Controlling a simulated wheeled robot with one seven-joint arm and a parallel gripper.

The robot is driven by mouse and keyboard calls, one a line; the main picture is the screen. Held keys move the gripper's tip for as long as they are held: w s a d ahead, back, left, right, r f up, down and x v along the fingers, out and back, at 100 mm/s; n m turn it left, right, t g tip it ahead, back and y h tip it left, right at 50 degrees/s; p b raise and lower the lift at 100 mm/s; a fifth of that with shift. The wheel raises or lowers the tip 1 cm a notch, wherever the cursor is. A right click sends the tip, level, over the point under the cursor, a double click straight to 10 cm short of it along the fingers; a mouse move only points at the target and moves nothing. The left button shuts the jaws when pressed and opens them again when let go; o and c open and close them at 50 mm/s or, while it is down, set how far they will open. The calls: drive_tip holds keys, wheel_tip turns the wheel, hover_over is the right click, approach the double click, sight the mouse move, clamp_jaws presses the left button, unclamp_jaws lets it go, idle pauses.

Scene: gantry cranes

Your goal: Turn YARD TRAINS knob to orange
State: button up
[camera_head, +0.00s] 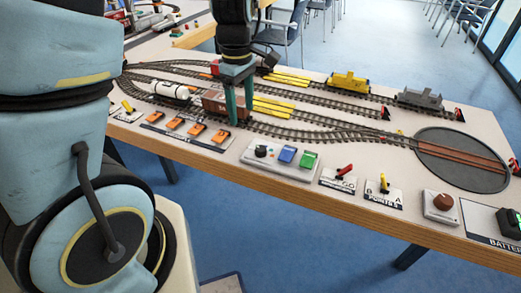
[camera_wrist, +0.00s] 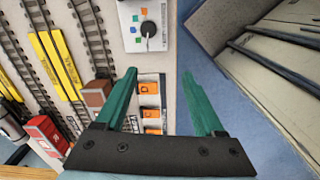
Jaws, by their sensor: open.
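The black round knob (camera_head: 262,151) sits at the left end of a white control panel (camera_head: 292,171), beside a blue button (camera_head: 286,155) and a green button (camera_head: 308,160). The wrist view also shows the knob (camera_wrist: 148,30) near the top, with small coloured marks around it. Which mark it points to is too small to tell. Its label cannot be read. My gripper (camera_head: 240,114) has dark green fingers pointing down, above the tracks near the brown wagon, left of and behind the knob. In the wrist view my gripper (camera_wrist: 159,74) is open and empty, apart from the knob.
A brown wagon (camera_head: 226,104) stands right by my fingers. Several orange switches (camera_head: 198,130) lie along the table's front edge, left of the panel. A red lever (camera_head: 344,170) and a yellow lever (camera_head: 384,183) stand to its right. A turntable (camera_head: 440,167) is further right.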

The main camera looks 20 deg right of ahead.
drive_tip(key=n, duration=0.2)
hover_over(261, 148)
wheel_tip(261, 148, down, 2)
wheel_tip(261, 148, down, 11)
drive_tip(key=shift+f, duration=0.1)
drive_tip(key=shift+c, duration=0.4)
clamp_jaws()
